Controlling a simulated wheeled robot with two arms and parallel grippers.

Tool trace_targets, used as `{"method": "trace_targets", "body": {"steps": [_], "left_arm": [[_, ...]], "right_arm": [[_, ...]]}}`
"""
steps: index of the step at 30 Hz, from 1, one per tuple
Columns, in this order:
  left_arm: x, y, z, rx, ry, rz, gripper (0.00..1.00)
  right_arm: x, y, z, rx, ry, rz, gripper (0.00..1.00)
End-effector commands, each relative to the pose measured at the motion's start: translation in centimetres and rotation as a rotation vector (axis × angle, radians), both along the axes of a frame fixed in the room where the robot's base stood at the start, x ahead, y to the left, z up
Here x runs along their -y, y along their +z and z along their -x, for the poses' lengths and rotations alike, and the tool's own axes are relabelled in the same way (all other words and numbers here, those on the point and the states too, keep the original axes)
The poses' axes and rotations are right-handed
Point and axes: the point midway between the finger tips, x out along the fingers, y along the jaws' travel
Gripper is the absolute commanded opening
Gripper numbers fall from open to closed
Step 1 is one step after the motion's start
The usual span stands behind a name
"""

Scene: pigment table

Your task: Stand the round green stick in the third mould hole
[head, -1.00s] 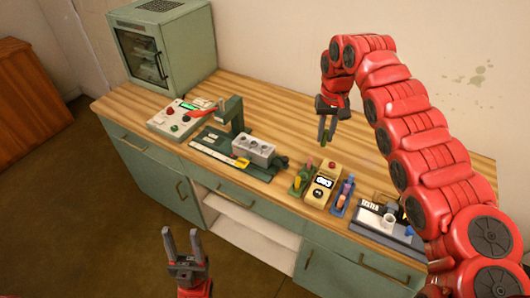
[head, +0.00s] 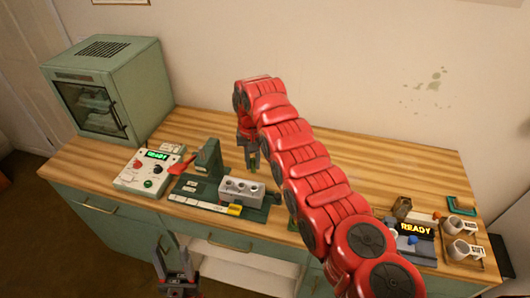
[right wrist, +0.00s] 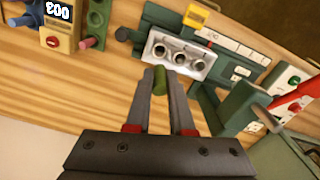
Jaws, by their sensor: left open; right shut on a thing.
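The green stick (right wrist: 159,86) is held between the fingertips of my right gripper (right wrist: 160,92), its end showing past them. In the head view my right gripper (head: 251,160) hangs above the table, behind the mould. The mould (head: 241,189) is a grey block on a dark green base; the right wrist view shows its row of three dark holes (right wrist: 179,58). The holes look empty. The stick is apart from the mould in both views. My left gripper (head: 173,258) is open and empty in front of the table's front edge.
A green press stand (head: 208,160) and a control box (head: 148,172) with a red lever stand left of the mould. A green oven (head: 110,90) is at the back left. A tester reading READY (head: 415,232) and white cups (head: 460,249) are at the right.

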Motion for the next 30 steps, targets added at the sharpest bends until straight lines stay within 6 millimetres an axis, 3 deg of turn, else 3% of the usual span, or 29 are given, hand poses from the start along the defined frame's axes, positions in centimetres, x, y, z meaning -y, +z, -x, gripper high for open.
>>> {"method": "trace_targets", "body": {"steps": [8,20,30], "left_arm": [[0.0,0.1,0.0,0.000,0.000,0.000,0.50],[0.0,-0.2,0.0,0.000,0.000,0.000,0.50],[0.0,-2.5,0.0,0.000,0.000,0.000,0.50]], "right_arm": [[-0.1,-1.0,0.1,-0.003,-0.002,0.003,0.00],[-0.1,-4.3,0.1,-0.002,-0.001,0.002,0.00],[-0.1,-7.6,0.1,0.000,0.000,0.001,0.00]]}}
